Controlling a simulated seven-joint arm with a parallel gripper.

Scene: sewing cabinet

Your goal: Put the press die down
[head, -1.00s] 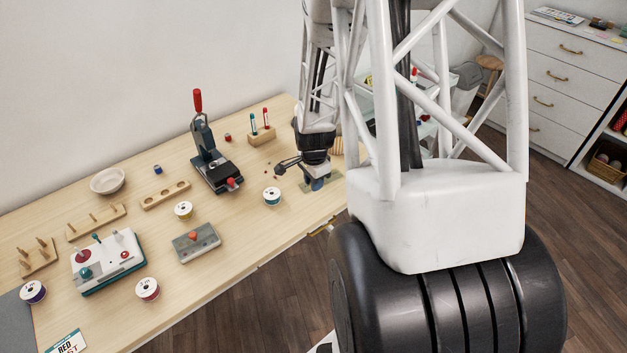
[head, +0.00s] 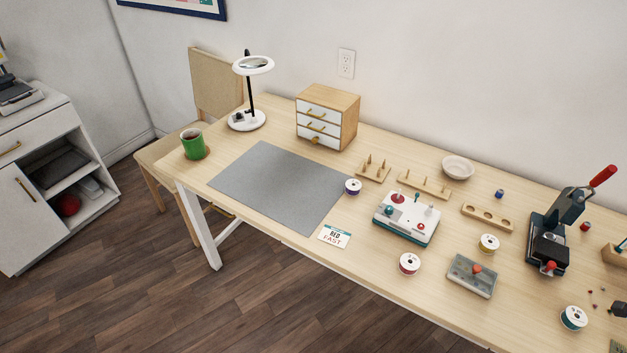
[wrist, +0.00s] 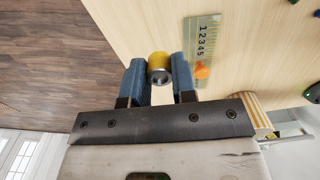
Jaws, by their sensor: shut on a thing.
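In the wrist view my gripper (wrist: 159,64) is shut on the press die (wrist: 159,66), a short cylinder with a yellow band and a silvery metal end. Its two blue fingers lie on either side of it, over pale wood tabletop. I cannot tell whether the die touches the table. The hand press (head: 550,240) with a red-tipped lever stands at the right of the head view. The head view now does not show the die or my gripper clearly.
A ruler plate (wrist: 201,50) with an orange knob lies right of the die. A striped object (wrist: 256,113) is near the right finger. In the head view, a white spool (head: 573,318) and grey box (head: 472,276) sit near the press. The grey mat (head: 280,186) is bare.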

